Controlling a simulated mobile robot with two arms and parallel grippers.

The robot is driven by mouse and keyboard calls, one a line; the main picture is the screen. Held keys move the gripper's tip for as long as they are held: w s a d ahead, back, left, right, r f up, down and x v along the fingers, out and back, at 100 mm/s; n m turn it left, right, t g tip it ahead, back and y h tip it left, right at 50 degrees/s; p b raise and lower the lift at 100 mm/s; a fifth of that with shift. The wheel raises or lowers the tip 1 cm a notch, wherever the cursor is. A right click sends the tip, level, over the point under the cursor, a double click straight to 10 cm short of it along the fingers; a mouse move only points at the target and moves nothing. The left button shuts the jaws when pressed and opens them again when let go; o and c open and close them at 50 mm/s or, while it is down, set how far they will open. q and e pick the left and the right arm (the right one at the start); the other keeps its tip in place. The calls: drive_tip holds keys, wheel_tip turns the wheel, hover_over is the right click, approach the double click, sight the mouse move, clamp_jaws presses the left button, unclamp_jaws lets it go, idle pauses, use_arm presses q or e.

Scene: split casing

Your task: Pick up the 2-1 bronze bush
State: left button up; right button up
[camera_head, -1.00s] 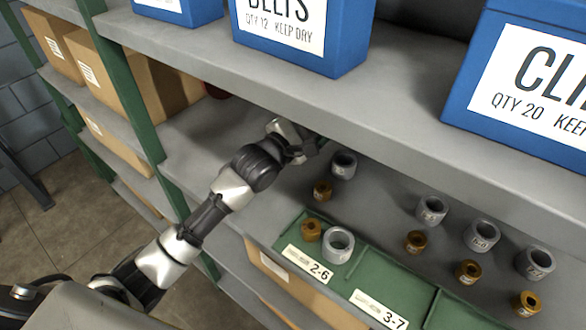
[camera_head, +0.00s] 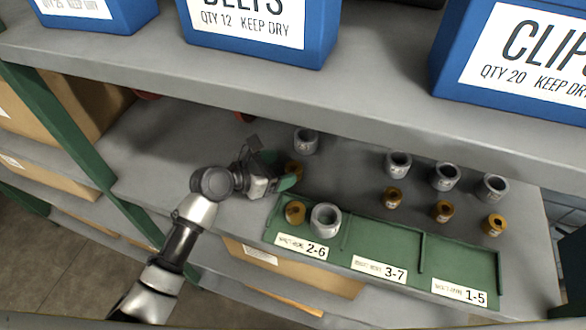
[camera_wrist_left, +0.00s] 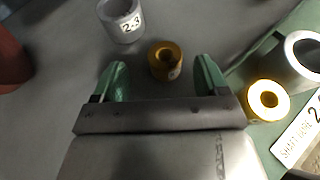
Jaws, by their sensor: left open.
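A bronze bush (camera_head: 293,170) stands on the grey shelf behind the green tray (camera_head: 382,240). Its label is too small or turned away to read, so I cannot tell whether it is the 2-1 bush. My left gripper (camera_head: 280,171) is open beside it, green fingers pointing at it. In the left wrist view the bush (camera_wrist_left: 165,60) stands between and slightly beyond the open fingertips (camera_wrist_left: 161,72), with nothing held. Another bronze bush (camera_head: 294,212) sits in the tray's 2-6 compartment beside a silver ring (camera_head: 325,219). My right gripper is out of view.
A silver collar (camera_head: 305,141), marked 2-3 in the wrist view (camera_wrist_left: 121,20), stands behind the near bush. More silver collars (camera_head: 445,176) and bronze bushes (camera_head: 442,211) stand to the right. The upper shelf (camera_head: 330,95) with blue bins overhangs. Compartments 3-7 and 1-5 are empty.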

sight(297, 166)
use_arm(q)
drive_tip(key=x, duration=0.4)
drive_tip(key=shift+d+f+p, duration=0.25)
drive_tip(key=shift+d+p, duration=0.05)
drive_tip(key=shift+d, duration=0.1)
drive_tip(key=shift+s+a, duration=0.1)
drive_tip(key=shift+c, duration=1.1)
drive_tip(key=shift+r, duration=0.1)
drive_tip(key=c, duration=1)
